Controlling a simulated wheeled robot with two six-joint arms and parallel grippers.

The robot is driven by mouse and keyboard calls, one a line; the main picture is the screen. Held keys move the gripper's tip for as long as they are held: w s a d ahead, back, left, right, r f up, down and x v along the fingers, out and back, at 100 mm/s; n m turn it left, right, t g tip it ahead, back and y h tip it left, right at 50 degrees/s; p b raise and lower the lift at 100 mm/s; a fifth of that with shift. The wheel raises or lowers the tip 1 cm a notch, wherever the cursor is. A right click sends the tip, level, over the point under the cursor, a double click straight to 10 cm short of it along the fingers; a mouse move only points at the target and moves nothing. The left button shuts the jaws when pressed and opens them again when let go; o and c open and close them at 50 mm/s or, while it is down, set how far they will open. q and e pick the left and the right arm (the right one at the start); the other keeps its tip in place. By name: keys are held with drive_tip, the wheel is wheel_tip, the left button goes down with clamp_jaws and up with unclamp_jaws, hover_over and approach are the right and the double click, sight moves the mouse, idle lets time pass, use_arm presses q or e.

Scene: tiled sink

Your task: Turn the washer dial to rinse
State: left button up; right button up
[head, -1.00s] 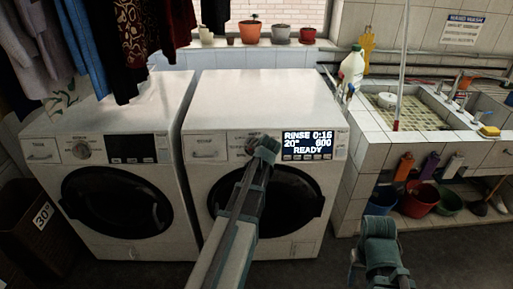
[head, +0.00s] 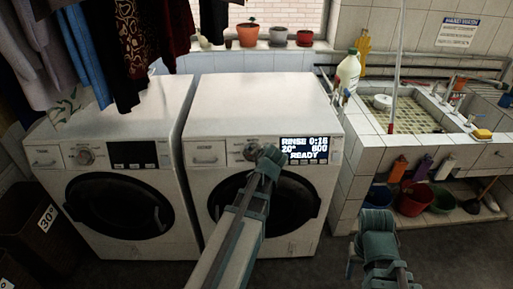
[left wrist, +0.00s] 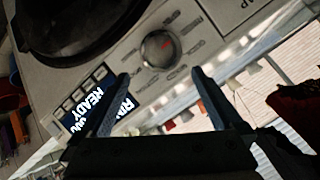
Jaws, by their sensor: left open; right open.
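The right-hand white washer (head: 262,98) has a round dial (head: 250,150) left of its lit display (head: 304,150). The display reads RINSE, 20° and READY. My left gripper (head: 270,158) is just below and right of the dial in the head view.
A second white washer (head: 115,110) with its own dial stands to the left. Clothes (head: 125,45) hang above it. A tiled sink (head: 420,140) stands at the right, with bottles and tubs under it. The floor before the washers is clear.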

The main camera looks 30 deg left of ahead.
use_arm(q)
drive_tip(key=p+v, duration=0.1)
drive_tip(key=v, duration=0.3)
drive_tip(key=shift+p, duration=0.3)
use_arm(e)
wheel_tip(320, 180, up, 2)
drive_tip(key=shift+r, duration=0.25)
use_arm(q)
drive_tip(key=shift+f, duration=0.1)
